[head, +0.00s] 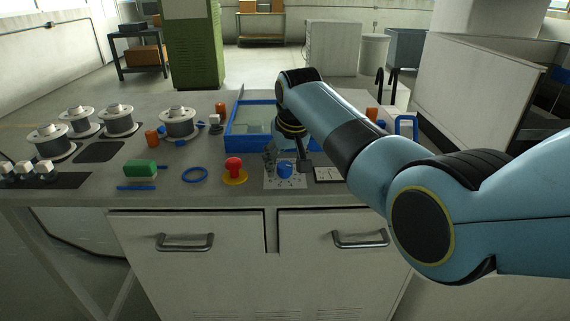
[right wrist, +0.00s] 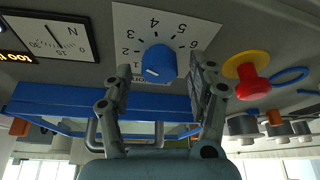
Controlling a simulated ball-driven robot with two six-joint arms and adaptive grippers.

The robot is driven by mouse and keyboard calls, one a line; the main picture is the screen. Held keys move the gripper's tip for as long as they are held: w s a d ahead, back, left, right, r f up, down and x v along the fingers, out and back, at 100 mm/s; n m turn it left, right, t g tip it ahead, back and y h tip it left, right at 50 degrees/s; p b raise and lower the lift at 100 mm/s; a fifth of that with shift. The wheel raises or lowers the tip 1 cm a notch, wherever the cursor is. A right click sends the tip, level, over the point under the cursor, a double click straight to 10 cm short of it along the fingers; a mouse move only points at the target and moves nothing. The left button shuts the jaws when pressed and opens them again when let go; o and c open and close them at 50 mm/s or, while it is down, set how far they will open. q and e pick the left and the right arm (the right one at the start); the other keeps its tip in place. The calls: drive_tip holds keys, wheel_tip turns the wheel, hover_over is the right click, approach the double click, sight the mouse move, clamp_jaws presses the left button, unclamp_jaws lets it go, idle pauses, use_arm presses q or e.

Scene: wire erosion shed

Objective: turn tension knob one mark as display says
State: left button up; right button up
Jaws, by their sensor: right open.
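The blue tension knob (head: 285,169) sits on a white numbered plate (head: 271,184) near the table's front. In the right wrist view the knob (right wrist: 158,63) has numerals around it, and its pale pointer mark seems to face lower left; the exact numeral is unclear. My right gripper (right wrist: 162,68) is open, its fingers on either side of the knob with gaps visible; contact is not seen. In the head view the gripper (head: 288,157) is at the knob. A display (right wrist: 15,55) with orange digits is cut off at the left edge. My left gripper is not in view.
A needle gauge (head: 327,174) lies right of the plate. A red mushroom button (head: 234,165) on a yellow base stands left. A blue-rimmed tank (head: 235,142) is behind. A blue ring (head: 194,174), green block (head: 140,168) and several wire spools (head: 178,122) lie further left.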

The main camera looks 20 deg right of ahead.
drive_tip(key=shift+f, duration=0.15)
drive_tip(key=shift+c, duration=0.2)
drive_tip(key=c, duration=1.1)
drive_tip(key=shift+d+n+y+p, duration=0.1)
drive_tip(key=shift+n+y+p, duration=0.2)
drive_tip(key=shift+n+p, duration=0.65)
drive_tip(key=shift+n+y, duration=0.3)
drive_tip(key=shift+n, duration=0.45)
drive_tip(key=shift+n+y+p, duration=0.3)
drive_tip(key=shift+n, duration=0.5)
drive_tip(key=shift+w+n+g+y, duration=0.1)
drive_tip(key=shift+n+g+y, duration=0.35)
drive_tip(key=shift+n, duration=0.95)
